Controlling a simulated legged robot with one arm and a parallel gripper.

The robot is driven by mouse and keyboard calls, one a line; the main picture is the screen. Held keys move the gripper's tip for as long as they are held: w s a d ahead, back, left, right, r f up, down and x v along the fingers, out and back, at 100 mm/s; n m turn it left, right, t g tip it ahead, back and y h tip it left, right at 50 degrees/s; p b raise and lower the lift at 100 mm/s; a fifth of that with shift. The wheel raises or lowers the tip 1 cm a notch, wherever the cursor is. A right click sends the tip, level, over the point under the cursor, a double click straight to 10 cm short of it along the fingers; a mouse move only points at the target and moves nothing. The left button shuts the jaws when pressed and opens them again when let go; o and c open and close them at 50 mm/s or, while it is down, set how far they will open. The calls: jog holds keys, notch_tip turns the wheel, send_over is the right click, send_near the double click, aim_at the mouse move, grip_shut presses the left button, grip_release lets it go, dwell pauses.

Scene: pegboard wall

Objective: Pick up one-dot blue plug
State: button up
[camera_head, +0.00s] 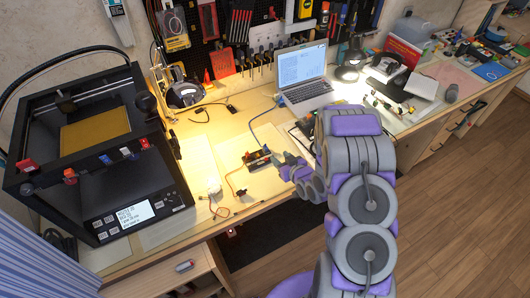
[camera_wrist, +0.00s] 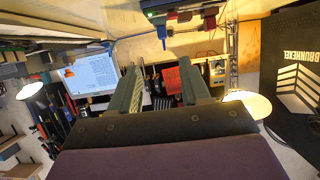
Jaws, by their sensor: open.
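My gripper (camera_head: 282,160) is over the desk, right of the printer, beside a small black and red device (camera_head: 257,158). In the wrist view my gripper (camera_wrist: 160,78) has its two fingers wide apart with nothing held between them. A bluish piece (camera_wrist: 160,32) hangs near the top there; its identity is unclear.
The black printer (camera_head: 95,205) fills the left. Red pieces (camera_head: 70,175) share its front edge. An open laptop (camera_head: 303,76) is at the back below the tool-hung pegboard. The desk's front middle is fairly clear.

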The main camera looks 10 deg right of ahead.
aim_at(266, 148)
jog(key=b+x, duration=0.1)
jog(key=x, duration=0.4)
jog(key=shift+w+f, duration=0.1)
jog(key=shift+w, duration=0.1)
jog(key=x, duration=0.2)
jog(key=b+x, duration=0.1)
jog(key=x, duration=0.1)
jog(key=shift+a+f+b, duration=0.3)
jog(key=shift+a, duration=0.1)
jog(key=shift+w+a+f, duration=0.1)
jog(key=shift+w, duration=0.3)
grip_shut()
